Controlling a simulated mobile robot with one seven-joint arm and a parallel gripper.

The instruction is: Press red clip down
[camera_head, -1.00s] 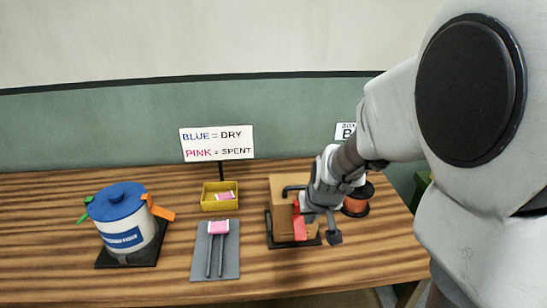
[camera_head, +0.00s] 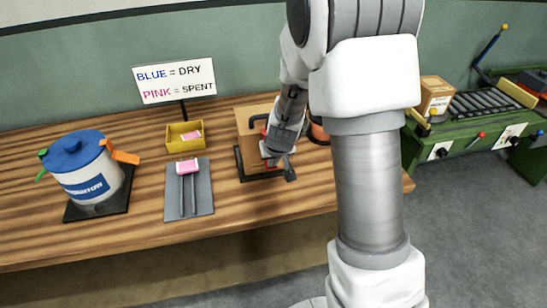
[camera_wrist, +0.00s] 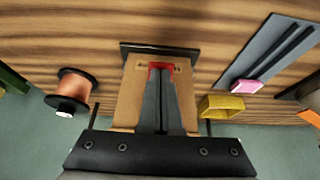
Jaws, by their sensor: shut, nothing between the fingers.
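The red clip (camera_wrist: 160,66) shows in the wrist view at the tips of my gripper (camera_wrist: 161,80), on the front end of a brown box (camera_wrist: 130,102). My fingers are together with nothing between them and cover most of the clip. I cannot tell whether the fingertips touch it. In the head view my gripper (camera_head: 272,158) is at the front of the brown box (camera_head: 250,122), and only a small bit of the red clip shows beside it. The box stands on a dark base (camera_head: 241,168).
A blue-lidded pot (camera_head: 88,172) stands at the left. A copper spool (camera_wrist: 77,88) is beside the box. A green roller bench (camera_head: 460,150) stands at the right.

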